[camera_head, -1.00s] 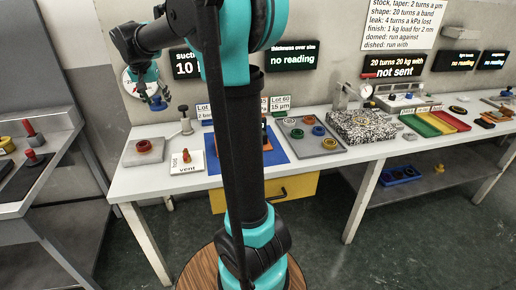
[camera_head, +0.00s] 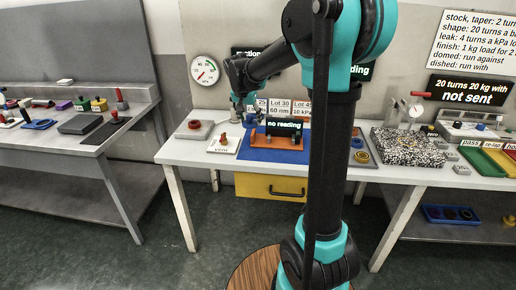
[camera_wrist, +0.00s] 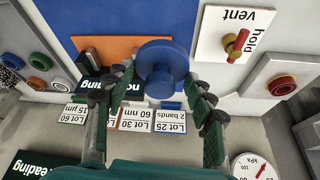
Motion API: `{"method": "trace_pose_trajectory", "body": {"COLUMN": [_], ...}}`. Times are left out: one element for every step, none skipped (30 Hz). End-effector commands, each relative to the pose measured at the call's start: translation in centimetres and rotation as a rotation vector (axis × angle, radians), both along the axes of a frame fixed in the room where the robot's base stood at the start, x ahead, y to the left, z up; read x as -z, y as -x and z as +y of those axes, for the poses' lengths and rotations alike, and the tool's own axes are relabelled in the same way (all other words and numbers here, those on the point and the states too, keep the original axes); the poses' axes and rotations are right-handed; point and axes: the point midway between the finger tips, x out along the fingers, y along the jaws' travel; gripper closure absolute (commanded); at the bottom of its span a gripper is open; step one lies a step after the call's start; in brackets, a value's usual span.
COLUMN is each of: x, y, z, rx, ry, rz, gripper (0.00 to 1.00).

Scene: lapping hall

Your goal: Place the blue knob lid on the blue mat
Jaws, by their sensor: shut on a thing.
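The blue knob lid (camera_wrist: 162,58) is held by its knob between the fingers of my gripper (camera_wrist: 160,88) in the wrist view, with its round disc facing away from me. In the head view the lid (camera_head: 250,119) hangs below my gripper (camera_head: 241,103), near the back left of the blue mat. The blue mat (camera_head: 262,154) lies flat on the table, and it also shows in the wrist view (camera_wrist: 92,14). An orange board (camera_head: 290,139) with a "no reading" display stands on the mat. In the head view my arm hides the mat's right side.
A vent/hold plate (camera_head: 223,147) with a red-and-brass valve and a grey block with a red ring (camera_head: 194,130) stand left of the mat. Lot cards (camera_head: 278,107) stand behind it. A speckled granite block (camera_head: 405,147) is to the right. The mat's front strip is bare.

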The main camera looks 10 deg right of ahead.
Motion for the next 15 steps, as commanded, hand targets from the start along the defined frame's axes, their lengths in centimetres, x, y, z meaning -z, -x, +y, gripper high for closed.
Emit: {"method": "trace_pose_trajectory", "body": {"x": [1.3,2.1,3.1,3.8,4.5,5.5,6.2,6.9,7.7,8.2,8.8,9.3,9.7,10.0,10.2], "y": [-0.1,-0.1,0.0,-0.1,-0.1,0.0,0.0,-0.1,0.0,-0.1,0.0,0.0,0.0,0.0,-0.1], "z": [0.0,0.0,0.0,0.0,0.0,0.0,0.0,0.0,0.0,0.0,0.0,0.0,0.0,0.0,0.0], "rx": [0.000,0.000,0.000,0.000,0.000,0.000,0.000,0.000,0.000,0.000,0.000,0.000,0.000,0.000,0.000], "ry": [0.000,0.000,0.000,0.000,0.000,0.000,0.000,0.000,0.000,0.000,0.000,0.000,0.000,0.000,0.000], "rz": [0.000,0.000,0.000,0.000,0.000,0.000,0.000,0.000,0.000,0.000,0.000,0.000,0.000,0.000,0.000], "gripper": [0.86,0.86,0.86,0.86,0.86,0.86,0.86,0.86,0.86,0.86,0.86,0.86,0.86,0.86,0.86]}}
